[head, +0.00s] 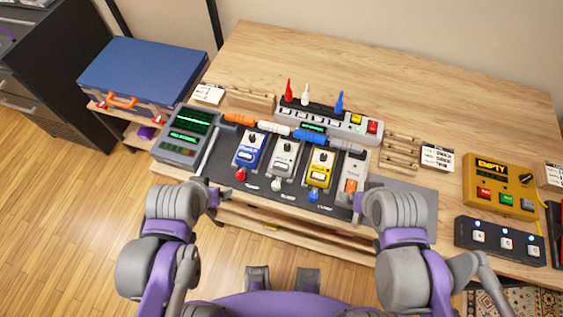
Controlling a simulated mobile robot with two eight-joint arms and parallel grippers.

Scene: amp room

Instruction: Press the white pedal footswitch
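The white pedal (286,155) stands on a dark board on the wooden table. It sits between a blue pedal (251,148) and a yellow pedal (321,166). Its footswitch, at the near end, carries a small white cap (276,186). My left gripper (213,197) is at the near left edge of the board, left of the white pedal. My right gripper (358,207) is near the board's right part, close to a grey pedal (354,172). Both grippers are small and partly hidden by my arms, so their fingers do not show clearly.
A red cap (241,174) and a blue cap (314,194) flank the white one. Behind the pedals are orange, white and blue connectors and a grey unit (340,120). A green-screen device (182,138) stands left; a yellow box (498,186) and a button box (499,239) stand right.

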